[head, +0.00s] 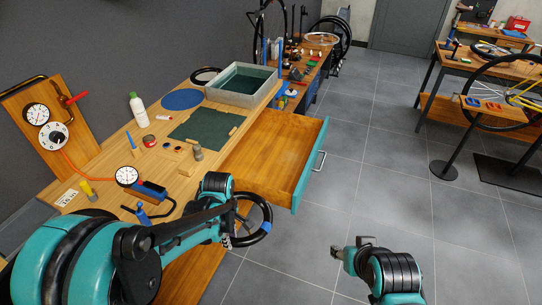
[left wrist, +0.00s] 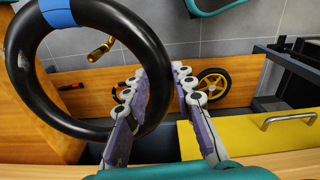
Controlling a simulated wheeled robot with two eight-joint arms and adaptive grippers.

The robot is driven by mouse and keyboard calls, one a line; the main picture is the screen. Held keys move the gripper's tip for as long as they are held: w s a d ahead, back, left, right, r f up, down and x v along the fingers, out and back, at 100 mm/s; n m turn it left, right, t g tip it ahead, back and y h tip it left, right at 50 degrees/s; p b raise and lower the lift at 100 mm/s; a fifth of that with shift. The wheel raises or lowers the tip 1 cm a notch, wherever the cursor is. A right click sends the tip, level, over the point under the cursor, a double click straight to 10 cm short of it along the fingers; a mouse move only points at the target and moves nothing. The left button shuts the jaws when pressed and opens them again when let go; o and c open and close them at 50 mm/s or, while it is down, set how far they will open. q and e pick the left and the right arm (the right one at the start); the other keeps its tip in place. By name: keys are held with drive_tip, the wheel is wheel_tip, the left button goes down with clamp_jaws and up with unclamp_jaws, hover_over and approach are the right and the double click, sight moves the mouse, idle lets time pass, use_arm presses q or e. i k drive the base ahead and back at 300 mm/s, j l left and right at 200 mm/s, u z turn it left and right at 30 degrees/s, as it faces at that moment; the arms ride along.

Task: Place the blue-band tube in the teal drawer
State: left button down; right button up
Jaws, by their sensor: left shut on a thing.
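The blue-band tube (head: 268,214) is a black ring with a blue band. My left gripper (head: 236,226) is shut on its near side and holds it in the air in front of the bench. In the left wrist view the tube (left wrist: 28,72) fills the left side, its right side passing between the fingers (left wrist: 163,95). The blue band is at its top left there. The teal drawer (head: 312,165) is pulled out, with a bare wooden inside, just beyond the tube. My right gripper (head: 346,252) is away over the floor, and its finger state is unclear.
The bench (head: 95,170) holds a green mat (head: 203,127), a grey bin (head: 243,88), a white bottle (head: 138,110) and gauges. A yellow drawer front (left wrist: 240,137) with a handle shows below in the left wrist view. Grey floor lies clear right of the teal drawer.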

sight(273, 160)
drive_tip(key=i+l, duration=0.25)
drive_tip(key=i, duration=0.2)
drive_tip(key=i+l, duration=0.25)
drive_tip(key=i, duration=0.2)
drive_tip(key=i+l, duration=0.25)
drive_tip(key=i, duration=0.25)
